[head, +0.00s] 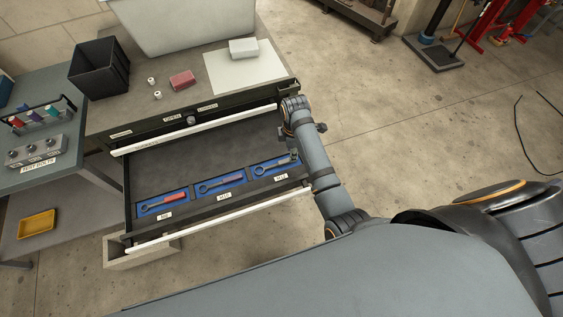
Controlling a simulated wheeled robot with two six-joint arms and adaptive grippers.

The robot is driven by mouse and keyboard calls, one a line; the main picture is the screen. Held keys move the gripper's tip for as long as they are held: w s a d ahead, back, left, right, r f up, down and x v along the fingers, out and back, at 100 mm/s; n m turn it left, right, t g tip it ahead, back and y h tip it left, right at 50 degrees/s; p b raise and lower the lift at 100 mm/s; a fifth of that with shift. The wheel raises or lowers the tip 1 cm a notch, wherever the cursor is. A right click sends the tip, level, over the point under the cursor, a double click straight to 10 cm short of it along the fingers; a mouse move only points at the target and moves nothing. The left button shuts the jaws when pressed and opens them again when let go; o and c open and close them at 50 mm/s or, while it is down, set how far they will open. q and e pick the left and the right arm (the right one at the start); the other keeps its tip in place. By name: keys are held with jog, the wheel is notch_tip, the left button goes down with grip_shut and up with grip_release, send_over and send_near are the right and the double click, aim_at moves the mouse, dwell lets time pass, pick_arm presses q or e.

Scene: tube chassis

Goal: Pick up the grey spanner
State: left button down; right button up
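The open drawer (190,160) holds three blue trays in a row, each with a spanner. One arm of mine, coming in from the right, reaches over the drawer's right side. A small dark shape by the right tray may be my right gripper (293,156); its fingers cannot be made out. My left gripper is not in view.
The bench top (140,105) above the drawer carries a black bin (100,70), a red block (182,80) and a white box (243,49). A side table (70,175) stands at left, with a yellow tray (36,223) below. The drawer's back part is empty.

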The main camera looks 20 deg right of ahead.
jog(key=w+a+r+n, duration=0.1)
jog(key=w+a+n, duration=0.1)
jog(key=n, duration=0.1)
send_over(284, 161)
jog(key=f, duration=0.4)
jog(key=shift+s+d, duration=0.15)
jog(key=shift+s, duration=0.05)
jog(key=shift+w+f+p, duration=0.15)
jog(key=shift+f+p, duration=0.05)
jog(key=shift+f, duration=1.3)
jog(key=shift+w+f+p, duration=0.1)
jog(key=shift+f+p, duration=0.1)
jog(key=shift+f, duration=1.3)
jog(key=shift+c, duration=0.4)
grip_shut()
